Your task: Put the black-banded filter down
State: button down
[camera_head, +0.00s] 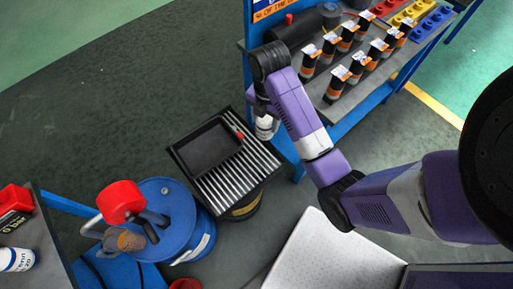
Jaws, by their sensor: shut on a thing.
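My gripper (264,114) hangs left of the blue rack, just right of the ribbed stand. It is shut on a small whitish cylindrical thing (266,128), which I take to be the black-banded filter. The band is hard to make out at this size, and the fingers are partly hidden by the wrist. The filter appears in the air, apart from the stand. A black tray (208,149) lies on the ribbed stand (250,166), with a small red item (238,133) at its right edge.
The blue rack (345,125) at right holds several dark bottles with orange bands (334,89). A blue drum (180,222) with a red-topped fixture (120,201) stands lower left. A table (45,255) at far left bears a white-and-blue can (18,260). Open floor lies upper left.

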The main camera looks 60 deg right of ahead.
notch_tip(320, 180, down, 18)
jog(key=shift+f, duration=0.1)
dwell(0.4)
jog(key=c, duration=0.6)
grip_release()
jog(key=shift+f, duration=0.1)
jog(key=shift+o, duration=0.2)
